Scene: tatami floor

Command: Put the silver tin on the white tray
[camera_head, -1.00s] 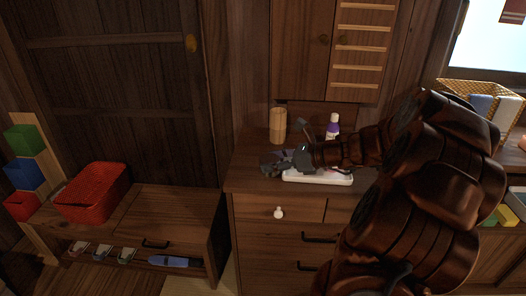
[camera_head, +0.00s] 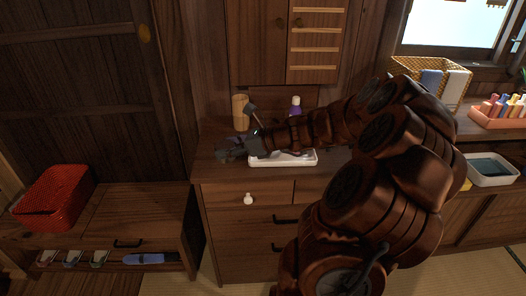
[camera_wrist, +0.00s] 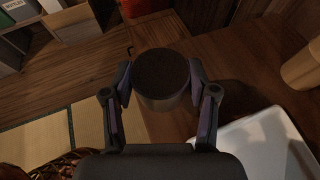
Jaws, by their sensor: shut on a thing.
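In the wrist view my gripper (camera_wrist: 161,88) is shut on a round tin (camera_wrist: 165,95), which looks dark in this light; its flat top faces the camera. The white tray (camera_wrist: 262,150) is at the lower right of the wrist view, beside the held tin and apart from it. In the head view my gripper (camera_head: 232,149) is above the left part of the cabinet top, just left of the white tray (camera_head: 290,161). The tin is hard to make out there, and my arm covers part of the tray's back side.
A wooden cylinder (camera_head: 240,112) and a purple-and-white bottle (camera_head: 295,106) stand behind the tray on the cabinet top (camera_head: 222,178). A red basket (camera_head: 52,197) is on the low bench at left. A wicker basket (camera_head: 432,80) and a pale basin (camera_head: 492,170) are at right.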

